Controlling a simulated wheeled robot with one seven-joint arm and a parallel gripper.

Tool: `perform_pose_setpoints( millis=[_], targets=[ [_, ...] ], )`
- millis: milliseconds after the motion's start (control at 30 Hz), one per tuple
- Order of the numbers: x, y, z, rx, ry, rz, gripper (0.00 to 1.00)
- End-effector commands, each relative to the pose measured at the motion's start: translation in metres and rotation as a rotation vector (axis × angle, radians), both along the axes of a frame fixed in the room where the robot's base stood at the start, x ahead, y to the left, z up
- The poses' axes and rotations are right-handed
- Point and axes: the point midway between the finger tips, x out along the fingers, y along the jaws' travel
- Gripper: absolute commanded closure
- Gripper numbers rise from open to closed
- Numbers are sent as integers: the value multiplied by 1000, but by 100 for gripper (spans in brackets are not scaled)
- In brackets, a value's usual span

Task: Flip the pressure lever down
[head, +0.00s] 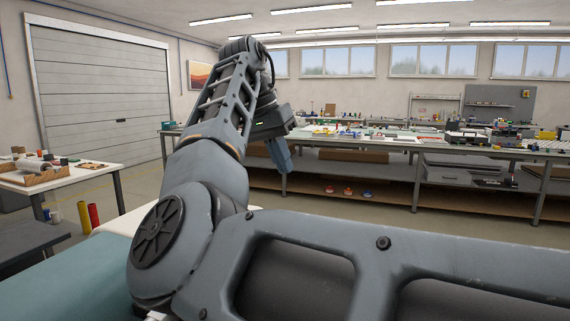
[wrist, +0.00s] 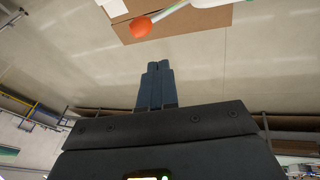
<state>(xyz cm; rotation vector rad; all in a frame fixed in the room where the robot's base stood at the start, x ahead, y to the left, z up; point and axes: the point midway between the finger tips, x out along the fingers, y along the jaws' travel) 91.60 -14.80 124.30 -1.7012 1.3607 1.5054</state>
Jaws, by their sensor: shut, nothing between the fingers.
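In the wrist view, a round orange-red knob (wrist: 140,27) sits at the end of a pale rod at the top edge. It looks like the pressure lever, but most of it is cut off by the frame. My gripper (wrist: 157,66) is shut and empty, with its blue-grey fingers side by side. In the picture the fingertips are below the knob and apart from it. In the head view my gripper (head: 284,168) points down in front of the long workbench (head: 375,143). I cannot make out the lever in the head view.
A brown board (wrist: 185,24) lies behind the knob in the wrist view. The workbench carries many small items, and its lower shelf holds boxes and a few red and blue pieces. A cluttered side table (head: 100,178) stands at left. Open floor lies between them.

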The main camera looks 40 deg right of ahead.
Motion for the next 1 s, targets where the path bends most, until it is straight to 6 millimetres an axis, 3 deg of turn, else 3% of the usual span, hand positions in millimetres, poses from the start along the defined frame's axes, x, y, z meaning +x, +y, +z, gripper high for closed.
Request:
perform_pose_setpoints(
  millis=[400, 667, 1000],
  targets=[
    [-13, -28, -74, -2, 2, -3, 100],
    [-31, -34, -92, 0, 0, -1, 100],
    [-34, -35, -96, 0, 0, 0, 100]
  ],
)
